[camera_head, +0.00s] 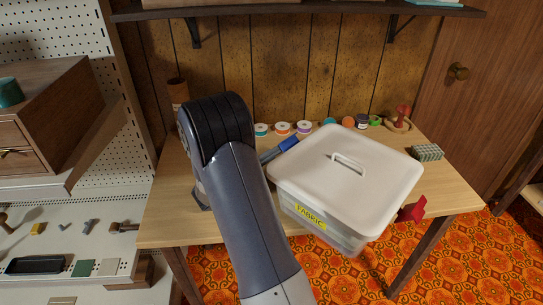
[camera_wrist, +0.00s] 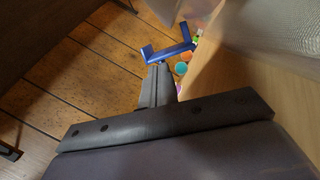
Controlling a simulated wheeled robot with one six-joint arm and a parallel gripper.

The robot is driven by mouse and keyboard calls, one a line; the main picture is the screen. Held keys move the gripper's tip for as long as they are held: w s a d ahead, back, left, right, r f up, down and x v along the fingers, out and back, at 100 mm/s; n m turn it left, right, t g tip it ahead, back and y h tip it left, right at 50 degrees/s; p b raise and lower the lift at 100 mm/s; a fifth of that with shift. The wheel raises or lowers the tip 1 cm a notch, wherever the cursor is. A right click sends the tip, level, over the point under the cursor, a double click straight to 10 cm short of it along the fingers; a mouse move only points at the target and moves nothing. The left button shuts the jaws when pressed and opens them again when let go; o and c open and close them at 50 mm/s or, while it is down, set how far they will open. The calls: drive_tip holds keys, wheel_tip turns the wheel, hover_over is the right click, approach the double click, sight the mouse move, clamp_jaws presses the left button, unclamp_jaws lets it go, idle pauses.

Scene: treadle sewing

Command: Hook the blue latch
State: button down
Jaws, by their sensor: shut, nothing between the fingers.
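A white lidded box (camera_head: 345,165) with a yellow FABRIC label stands on the wooden table. The blue latch (camera_head: 289,144) sticks out from the box's left side in the head view. In the wrist view the blue latch (camera_wrist: 172,52) is a bent bar with an upturned end, near the top middle. My gripper (camera_wrist: 160,72) is shut and empty, its tips right at the latch; I cannot tell whether they touch it. In the head view the grey fingers (camera_head: 268,156) show beside the latch, partly hidden by my arm.
A red latch (camera_head: 412,209) sticks out at the box's right side. Several thread spools (camera_head: 283,128) line the table's back. A green-grey block (camera_head: 427,153) lies at the right. A shelf (camera_head: 300,11) hangs above. A pegboard unit (camera_head: 60,215) stands at the left.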

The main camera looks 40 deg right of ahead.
drive_tip(key=shift+r+m+b, duration=0.15)
drive_tip(key=shift+m+b, duration=0.4)
drive_tip(key=shift+m, duration=0.05)
drive_tip(key=r+m+b, duration=0.1)
drive_tip(key=m+b, duration=0.1)
drive_tip(key=s+r+m+g+y+b, duration=0.1)
drive_tip(key=m+b, duration=0.2)
drive_tip(key=s+m+b, duration=0.1)
drive_tip(key=m+b, duration=0.2)
drive_tip(key=shift+d+r+y, duration=0.1)
drive_tip(key=shift+r+y, duration=0.3)
